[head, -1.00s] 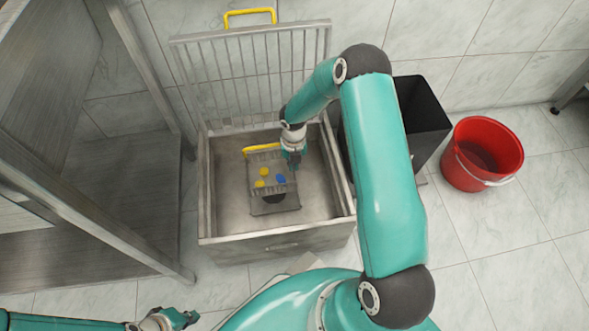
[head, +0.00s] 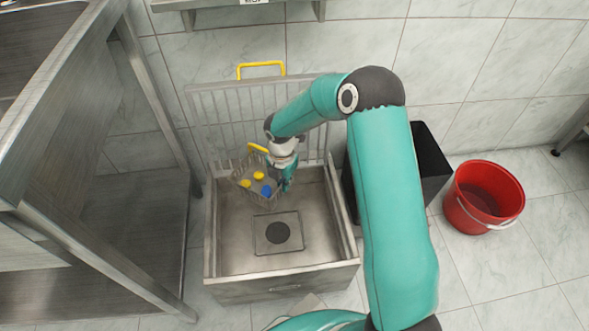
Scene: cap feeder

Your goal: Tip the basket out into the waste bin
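The small wire basket (head: 243,181) hangs above the steel box, with yellow and blue caps (head: 267,190) in it and a yellow handle (head: 258,148) at its back. My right gripper (head: 286,182) is at the basket's right side and appears shut on its edge; the fingertips are partly hard to make out. The basket looks slightly tilted. The black bin (head: 432,160), likely the waste bin, stands right of the box, partly hidden behind my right arm. My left gripper is out of view.
The steel box (head: 222,240) has an open barred lid (head: 215,110) with a yellow handle and a square plate (head: 262,243) with a dark round centre on its floor. A red bucket (head: 470,218) stands at the right. A steel rack (head: 140,200) is at the left.

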